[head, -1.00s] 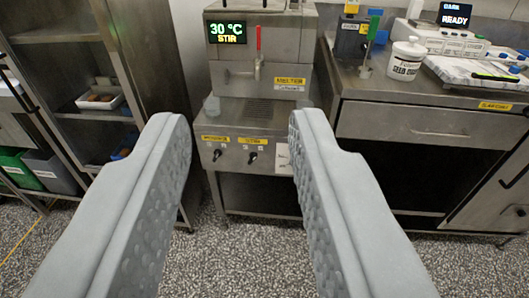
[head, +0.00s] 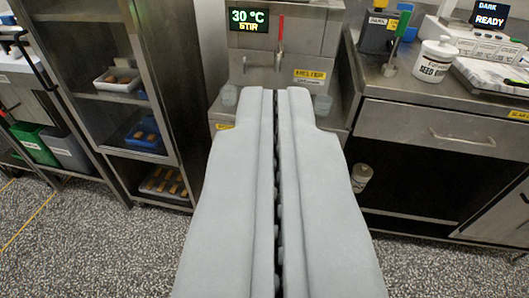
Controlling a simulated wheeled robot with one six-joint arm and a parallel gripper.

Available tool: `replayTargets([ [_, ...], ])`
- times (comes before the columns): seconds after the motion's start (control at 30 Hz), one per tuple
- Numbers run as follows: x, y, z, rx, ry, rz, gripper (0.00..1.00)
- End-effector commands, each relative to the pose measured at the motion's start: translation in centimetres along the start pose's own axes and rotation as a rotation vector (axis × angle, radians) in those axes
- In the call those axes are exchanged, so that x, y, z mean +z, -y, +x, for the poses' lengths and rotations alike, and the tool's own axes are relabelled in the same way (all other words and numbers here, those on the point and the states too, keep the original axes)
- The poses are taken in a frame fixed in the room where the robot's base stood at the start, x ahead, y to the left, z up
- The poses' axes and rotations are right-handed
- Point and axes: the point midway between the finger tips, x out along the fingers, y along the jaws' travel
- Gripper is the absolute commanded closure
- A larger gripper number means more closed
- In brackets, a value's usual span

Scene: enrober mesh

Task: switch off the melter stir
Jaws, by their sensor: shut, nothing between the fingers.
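The melter (head: 305,45) is a steel machine at the top middle of the view. Its display (head: 249,20) reads 30 °C and STIR. A yellow MELTER label (head: 309,75) is on its front, and a red-handled tap (head: 280,40) stands beside it. My gripper (head: 273,92) is shut and empty, its fingers pressed together in front of the melter. The fingers cover the melter's lower front panel, so its knobs are hidden. I cannot tell whether the fingertips touch the melter.
A steel rack (head: 110,65) with trays stands at left, with green (head: 35,143) and grey (head: 68,150) bins beside it. A steel counter with a drawer (head: 430,128) stands at right, bearing a white SEED tub (head: 435,58). Speckled floor (head: 90,240) is clear in front.

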Motion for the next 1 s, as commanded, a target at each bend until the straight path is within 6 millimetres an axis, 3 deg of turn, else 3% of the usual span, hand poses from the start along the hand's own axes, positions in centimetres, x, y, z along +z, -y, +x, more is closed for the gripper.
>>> replayTargets([
  [0.47,2.0,0.3,10.2,-0.005,-0.024,-0.154,1.00],
  [1.0,6.8,1.0,21.1,-0.011,-0.061,-0.334,1.00],
])
